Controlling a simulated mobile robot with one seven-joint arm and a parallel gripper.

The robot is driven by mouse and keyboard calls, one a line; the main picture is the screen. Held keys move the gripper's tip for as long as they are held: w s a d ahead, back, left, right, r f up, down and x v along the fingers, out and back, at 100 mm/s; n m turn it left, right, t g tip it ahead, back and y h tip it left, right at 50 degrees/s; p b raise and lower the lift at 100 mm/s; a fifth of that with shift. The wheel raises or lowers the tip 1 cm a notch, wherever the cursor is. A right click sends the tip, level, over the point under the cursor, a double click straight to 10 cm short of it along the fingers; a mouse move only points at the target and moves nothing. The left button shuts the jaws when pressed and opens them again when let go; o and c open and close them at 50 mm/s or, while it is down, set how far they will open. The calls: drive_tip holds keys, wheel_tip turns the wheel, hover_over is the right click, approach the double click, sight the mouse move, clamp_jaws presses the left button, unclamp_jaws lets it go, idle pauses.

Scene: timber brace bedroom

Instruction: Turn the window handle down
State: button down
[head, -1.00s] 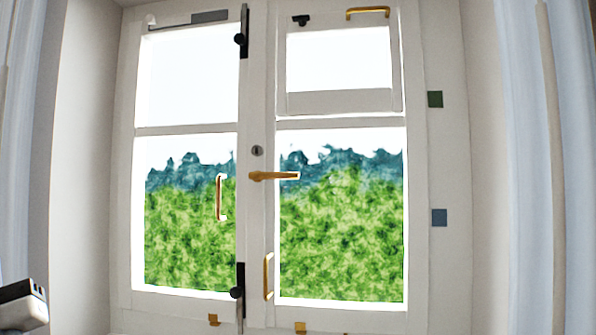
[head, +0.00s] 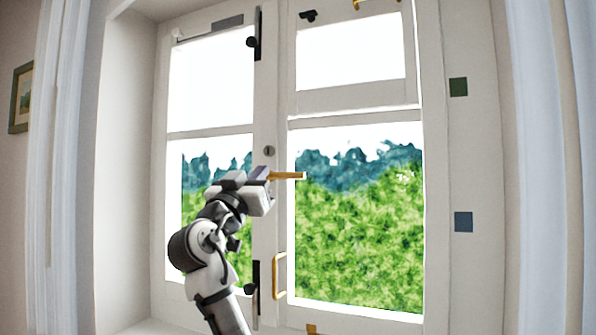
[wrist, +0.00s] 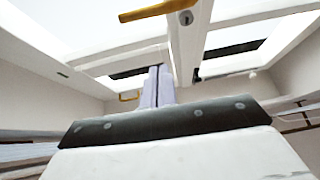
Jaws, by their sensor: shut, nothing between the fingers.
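The window handle (head: 288,175) is a brass lever on the middle post of the white window. It lies horizontal, its free end to the right; my gripper hides its pivot end in the head view. The handle (wrist: 155,11) also crosses the top of the wrist view, near a keyhole (wrist: 186,17). My gripper (head: 262,173) is raised in front of the post at handle height, over the handle's left part in the picture. Its pale fingers (wrist: 158,72) are shut and empty, below the handle in the wrist view. I cannot tell whether they touch it.
A brass pull (head: 279,275) stands lower on the right sash. Dark bolts (head: 254,280) sit along the left sash edge. A white curtain (head: 545,150) hangs right. A picture (head: 21,97) hangs left.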

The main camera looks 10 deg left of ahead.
wheel_tip(320, 180, up, 6)
drive_tip(key=p, duration=0.6)
hover_over(283, 174)
drive_tip(key=s, duration=0.3)
drive_tip(key=shift+w+d+f, duration=0.15)
drive_tip(key=shift+w+f, duration=0.05)
drive_tip(key=shift+f, duration=0.95)
drive_tip(key=shift+w+d+f, duration=0.1)
drive_tip(key=shift+w+f, duration=0.1)
drive_tip(key=shift+f, duration=0.95)
drive_tip(key=shift+d+f+m+h, duration=0.15)
drive_tip(key=shift+f+m+h, duration=0.05)
drive_tip(key=shift+m+h, duration=0.4)
drive_tip(key=shift+a+b, duration=0.2)
drive_tip(key=shift+b, duration=0.1)
drive_tip(key=shift+d+f+m+g, duration=0.1)
drive_tip(key=shift+d+m+g, duration=0.05)
drive_tip(key=shift+m+g, duration=0.15)
